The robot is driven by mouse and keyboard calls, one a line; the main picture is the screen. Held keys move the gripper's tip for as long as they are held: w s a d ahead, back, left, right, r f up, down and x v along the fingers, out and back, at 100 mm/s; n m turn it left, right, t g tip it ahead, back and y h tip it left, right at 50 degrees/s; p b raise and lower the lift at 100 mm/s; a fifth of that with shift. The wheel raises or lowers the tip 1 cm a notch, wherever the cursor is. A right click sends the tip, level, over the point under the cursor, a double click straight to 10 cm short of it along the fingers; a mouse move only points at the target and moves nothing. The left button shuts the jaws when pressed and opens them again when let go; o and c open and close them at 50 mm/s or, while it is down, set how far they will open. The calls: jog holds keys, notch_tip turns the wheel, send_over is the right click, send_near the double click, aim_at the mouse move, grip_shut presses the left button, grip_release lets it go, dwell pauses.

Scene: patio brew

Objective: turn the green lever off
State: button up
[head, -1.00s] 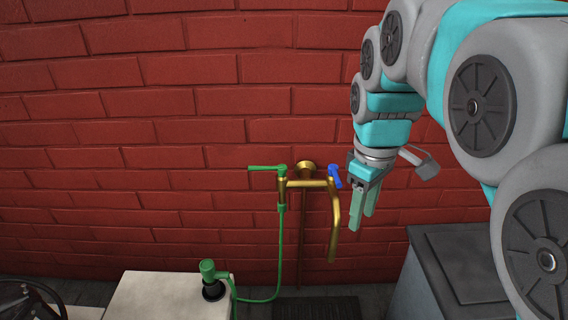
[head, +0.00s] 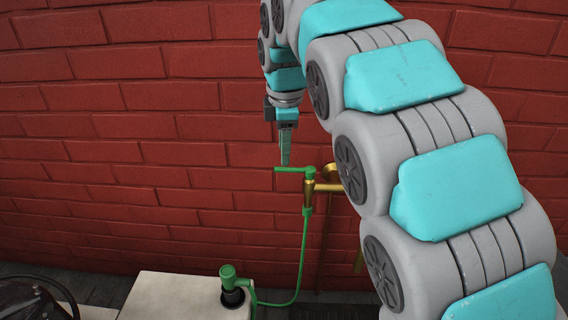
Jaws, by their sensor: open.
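The green lever (head: 293,169) sits on top of the brass tap (head: 310,187) in the head view. It points left, level, roughly along the wall. My gripper (head: 285,163) is just above the lever, fingers pointing down. Its fingertips overlap the lever's left part in the picture; I cannot tell whether they touch it. The fingers appear as one narrow strip, seen edge-on. The blue lever and most of the right side of the tap are hidden behind my arm.
A green hose (head: 301,255) hangs from the tap and runs to a green nozzle (head: 228,277) on a pale block (head: 165,297) at lower left. A dark wheel (head: 38,303) is at the bottom left corner. The red brick wall (head: 150,150) is close behind the tap.

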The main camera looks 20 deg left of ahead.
aim_at(284, 168)
jog(key=f, duration=0.2)
jog(key=w+f, duration=0.1)
jog(key=f, duration=0.2)
jog(key=shift+a, duration=0.2)
jog(key=shift+c, duration=0.3)
grip_shut()
dwell(0.9)
